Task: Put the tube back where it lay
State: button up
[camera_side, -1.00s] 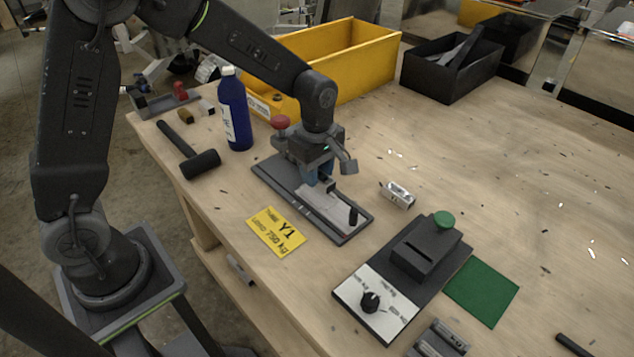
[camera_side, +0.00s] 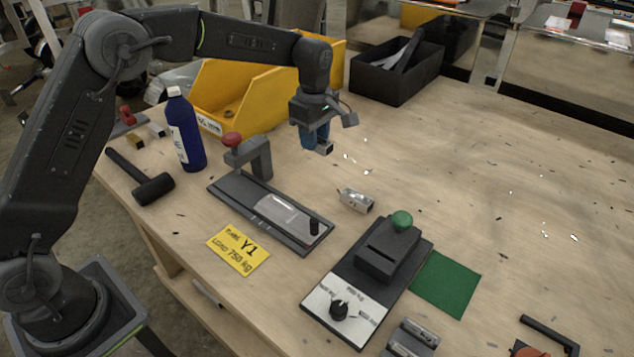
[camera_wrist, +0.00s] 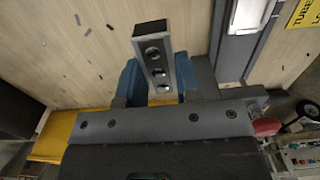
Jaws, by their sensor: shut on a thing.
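My gripper (camera_side: 315,138) is shut on a grey aluminium tube and holds it above the bench, in front of the yellow bin. In the side view only the end of the tube (camera_side: 325,147) shows below the blue fingers. In the wrist view the tube (camera_wrist: 153,50) stands out between the blue fingers (camera_wrist: 155,82), with a row of round holes along its face. Part of it is hidden in the jaws. The dark fixture (camera_side: 235,195), with a red-knobbed clamp (camera_side: 250,155), lies to the left and nearer the viewer. A pale strip (camera_side: 280,214) lies on it.
A small metal block (camera_side: 356,200) lies right of the fixture. A black device with a green knob (camera_side: 385,252) and a green mat (camera_side: 444,283) are nearer.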

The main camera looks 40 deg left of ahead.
aim_at(316, 182)
jog(key=shift+w+f, duration=0.25)
jog(key=shift+f, duration=0.2)
notch_tip(316, 182, down, 9)
jog(key=shift+f, duration=0.1)
jog(key=shift+f, duration=0.15)
jog(key=o, duration=1)
